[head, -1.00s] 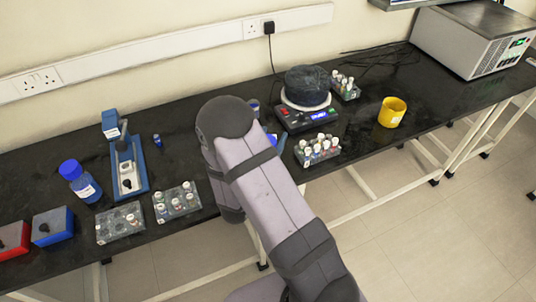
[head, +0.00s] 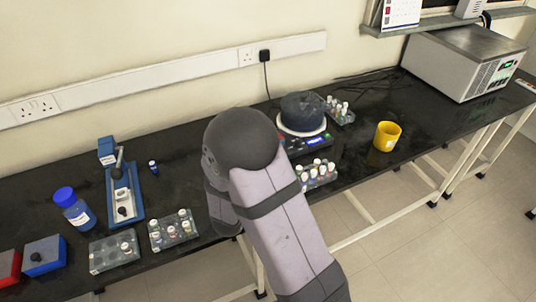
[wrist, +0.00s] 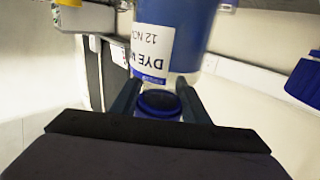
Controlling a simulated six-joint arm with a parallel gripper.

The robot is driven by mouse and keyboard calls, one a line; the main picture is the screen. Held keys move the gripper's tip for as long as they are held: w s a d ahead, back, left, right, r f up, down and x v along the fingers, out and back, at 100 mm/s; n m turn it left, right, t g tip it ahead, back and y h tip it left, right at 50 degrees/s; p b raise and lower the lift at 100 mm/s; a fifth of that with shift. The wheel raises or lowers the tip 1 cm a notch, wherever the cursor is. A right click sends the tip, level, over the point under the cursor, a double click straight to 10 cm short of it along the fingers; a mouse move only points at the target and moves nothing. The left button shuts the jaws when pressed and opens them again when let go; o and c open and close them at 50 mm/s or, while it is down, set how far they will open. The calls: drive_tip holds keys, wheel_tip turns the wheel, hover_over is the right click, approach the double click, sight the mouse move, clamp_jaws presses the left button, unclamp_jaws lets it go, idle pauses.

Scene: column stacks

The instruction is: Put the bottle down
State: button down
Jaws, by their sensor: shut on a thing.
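In the wrist view my gripper (wrist: 158,100) is shut on a blue bottle (wrist: 195,35) at its blue cap end, with a finger on each side. The bottle's white label reads "DYE" and "12 NOV", upside down in this picture. Whether its base touches a surface cannot be told. In the head view my arm hides the gripper and the held bottle. A second blue-capped bottle (head: 76,212) with a white label stands upright at the left of the black bench (head: 215,135).
A blue-based stand (head: 124,195) and vial racks (head: 172,230), (head: 317,175) are on the bench. A hotplate (head: 308,143) with a dark vessel (head: 304,110) stands behind my arm. A yellow beaker (head: 386,137) is to the right. Bench around the beaker is fairly clear.

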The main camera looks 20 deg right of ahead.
drive_tip(key=shift+r, duration=1.15)
wheel_tip(320, 180, up, 5)
drive_tip(key=w+a+n+t+y+b, duration=0.2)
drive_tip(key=w+a+n+t+y, duration=0.25)
drive_tip(key=w+a, duration=0.4)
drive_tip(key=w+a+n+y+b, duration=0.3)
drive_tip(key=w+a+n+y, duration=0.15)
drive_tip(key=a+y, duration=0.5)
drive_tip(key=w+a+n+y+b, duration=0.35)
drive_tip(key=a+n+y, duration=0.2)
drive_tip(key=a, duration=0.65)
wheel_tip(320, 180, down, 15)
drive_tip(key=p, duration=0.1)
drive_tip(key=shift+w+r+m+g+p, duration=0.25)
drive_tip(key=shift+m+g+p, duration=0.1)
drive_tip(key=shift+m+p, duration=0.1)
drive_tip(key=shift+f, duration=0.25)
